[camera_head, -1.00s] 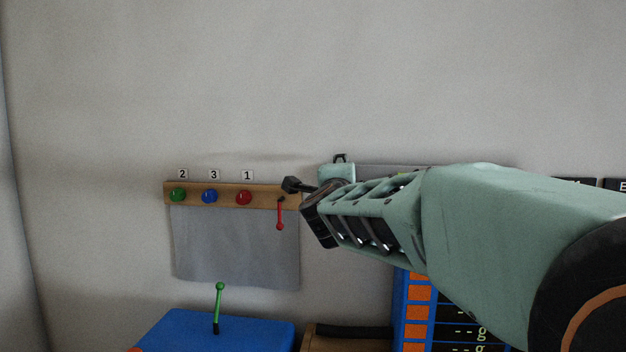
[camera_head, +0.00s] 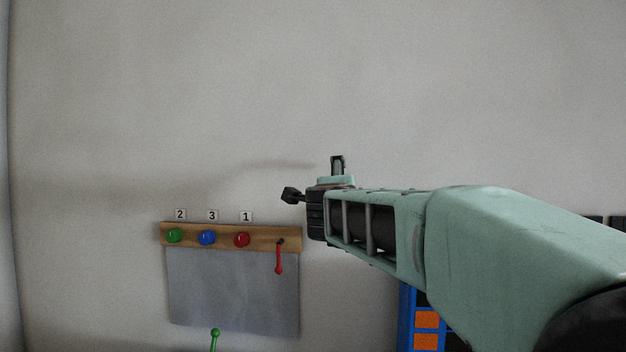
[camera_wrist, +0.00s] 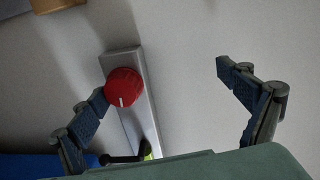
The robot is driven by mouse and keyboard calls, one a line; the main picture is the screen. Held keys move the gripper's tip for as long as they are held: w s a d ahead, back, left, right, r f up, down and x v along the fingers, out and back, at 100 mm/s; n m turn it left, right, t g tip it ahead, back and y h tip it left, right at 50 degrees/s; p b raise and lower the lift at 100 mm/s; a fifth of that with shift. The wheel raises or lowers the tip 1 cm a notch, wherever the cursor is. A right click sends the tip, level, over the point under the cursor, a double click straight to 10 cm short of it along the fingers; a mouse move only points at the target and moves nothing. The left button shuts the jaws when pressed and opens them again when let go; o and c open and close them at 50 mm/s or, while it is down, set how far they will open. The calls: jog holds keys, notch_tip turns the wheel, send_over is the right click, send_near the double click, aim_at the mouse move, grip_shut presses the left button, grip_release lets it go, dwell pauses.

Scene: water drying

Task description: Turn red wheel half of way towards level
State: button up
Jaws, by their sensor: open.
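The red wheel (camera_wrist: 123,87) is in the wrist view, a round knob with a white mark pointing down. It sits on a narrow grey plate (camera_wrist: 123,60) on the wall. My gripper (camera_wrist: 163,85) is open around empty space. Its left fingertip is close to the wheel's lower left edge; whether they touch I cannot tell. Its right finger is well away from the wheel. In the head view my gripper (camera_head: 291,195) is seen from the side, and I cannot make out the wheel or plate there.
A wooden rail (camera_head: 270,238) at left carries green (camera_head: 174,235), blue (camera_head: 207,237) and red (camera_head: 242,240) knobs. A small red lever (camera_head: 279,258) and grey cloth (camera_head: 233,290) hang there. A blue-and-orange panel (camera_head: 407,315) is below my arm. The wall above is clear.

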jog(key=shift+o, duration=0.2)
jog(key=shift+t, duration=0.3)
jog(key=r, duration=0.3)
jog(key=s+r, duration=0.1)
jog(key=r, duration=0.1)
jog(key=shift+a+r, duration=0.1)
jog(key=shift+r, duration=0.15)
jog(key=f, duration=0.4)
jog(key=shift+w+g, duration=0.25)
jog(key=shift+g, duration=0.15)
jog(key=shift+c, duration=0.7)
jog(key=shift+s+r, duration=0.15)
jog(key=shift+s, duration=0.1)
jog(key=shift+c, duration=0.9)
jog(key=shift+s+a+f, duration=0.2)
jog(key=shift+s, duration=0.35)
jog(key=c, duration=0.4)
jog(key=shift+s+a, duration=0.15)
jog(key=shift+s, duration=0.4)
jog(key=shift+c, duration=0.5)
jog(key=p+v, duration=0.2)
jog(key=v, duration=0.8)
jog(key=shift+s+f, duration=0.3)
